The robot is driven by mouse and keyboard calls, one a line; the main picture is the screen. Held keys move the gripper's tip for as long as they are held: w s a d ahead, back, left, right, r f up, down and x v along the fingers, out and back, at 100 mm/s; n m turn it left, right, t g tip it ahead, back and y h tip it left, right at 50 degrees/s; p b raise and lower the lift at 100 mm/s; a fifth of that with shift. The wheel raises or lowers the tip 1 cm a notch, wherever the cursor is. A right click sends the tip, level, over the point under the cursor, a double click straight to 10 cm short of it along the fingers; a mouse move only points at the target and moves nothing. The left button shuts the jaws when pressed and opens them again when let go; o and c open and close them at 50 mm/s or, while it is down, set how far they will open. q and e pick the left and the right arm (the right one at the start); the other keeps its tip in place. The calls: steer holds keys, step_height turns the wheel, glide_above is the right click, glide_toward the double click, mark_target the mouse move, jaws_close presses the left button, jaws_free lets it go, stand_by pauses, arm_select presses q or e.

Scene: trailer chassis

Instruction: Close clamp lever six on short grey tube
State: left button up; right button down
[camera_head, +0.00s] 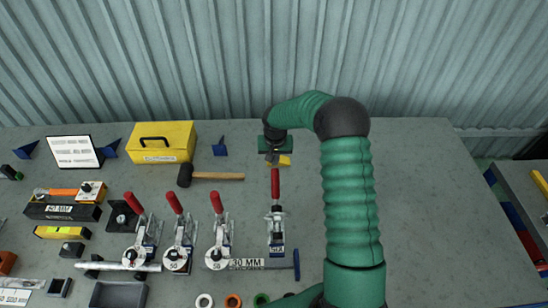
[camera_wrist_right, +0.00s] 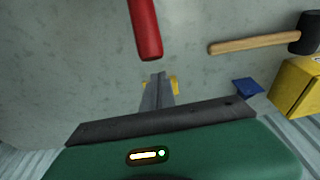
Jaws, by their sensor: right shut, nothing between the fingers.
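In the right wrist view the shut fingers (camera_wrist_right: 158,78) sit just off the end of the red lever (camera_wrist_right: 145,30). A light grey tube (camera_head: 118,267) lies at the left by other clamps. My left gripper is out of view.
Three red-handled clamps (camera_head: 178,240) stand in a row to the left. The bench right of my arm (camera_head: 430,200) is clear.

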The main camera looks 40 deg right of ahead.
steer(key=shift+d+f, duration=0.1)
steer(key=shift+f, duration=0.55)
steer(key=shift+s+a+r, duration=0.1)
steer(key=shift+a, duration=0.25)
